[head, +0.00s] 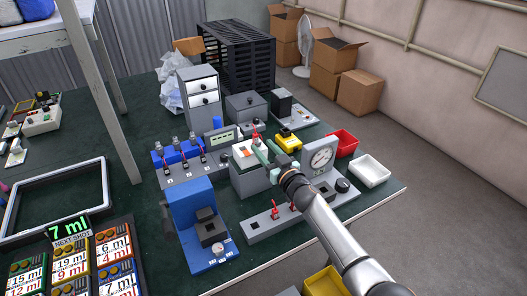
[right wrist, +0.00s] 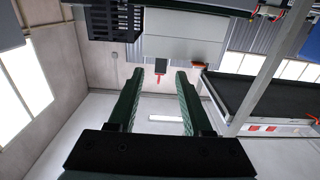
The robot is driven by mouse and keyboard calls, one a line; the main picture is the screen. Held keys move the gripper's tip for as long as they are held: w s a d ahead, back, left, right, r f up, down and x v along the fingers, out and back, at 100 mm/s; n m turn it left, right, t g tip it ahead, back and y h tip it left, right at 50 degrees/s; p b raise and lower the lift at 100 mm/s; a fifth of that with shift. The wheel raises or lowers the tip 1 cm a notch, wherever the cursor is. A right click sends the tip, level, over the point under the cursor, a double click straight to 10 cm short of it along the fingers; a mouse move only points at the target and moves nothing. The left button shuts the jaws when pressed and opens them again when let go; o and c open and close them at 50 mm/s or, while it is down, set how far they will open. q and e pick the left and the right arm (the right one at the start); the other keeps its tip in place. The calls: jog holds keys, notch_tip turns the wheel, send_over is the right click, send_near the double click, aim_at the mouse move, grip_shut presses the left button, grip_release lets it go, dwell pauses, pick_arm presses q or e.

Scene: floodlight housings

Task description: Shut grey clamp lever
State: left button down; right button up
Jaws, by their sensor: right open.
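A grey block fixture (head: 247,182) stands in the middle of the bench, with a pale, red-edged top. A red-tipped upright lever (head: 256,138) shows just behind it, close to the fingertips; I cannot tell for sure that it is the grey clamp's lever. My right gripper (head: 264,151) is over the fixture, its green fingers apart and empty. In the right wrist view, the open fingers (right wrist: 158,78) frame a small dark block (right wrist: 161,66) with a red lever, which lies beyond the tips, apart from them. My left gripper is out of view.
A red bin (head: 343,141) and a white bin (head: 370,170) stand at the right.

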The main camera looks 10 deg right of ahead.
jog(key=shift+w+a, duration=0.15)
jog(key=shift+w, duration=0.2)
grip_shut()
dwell(0.3)
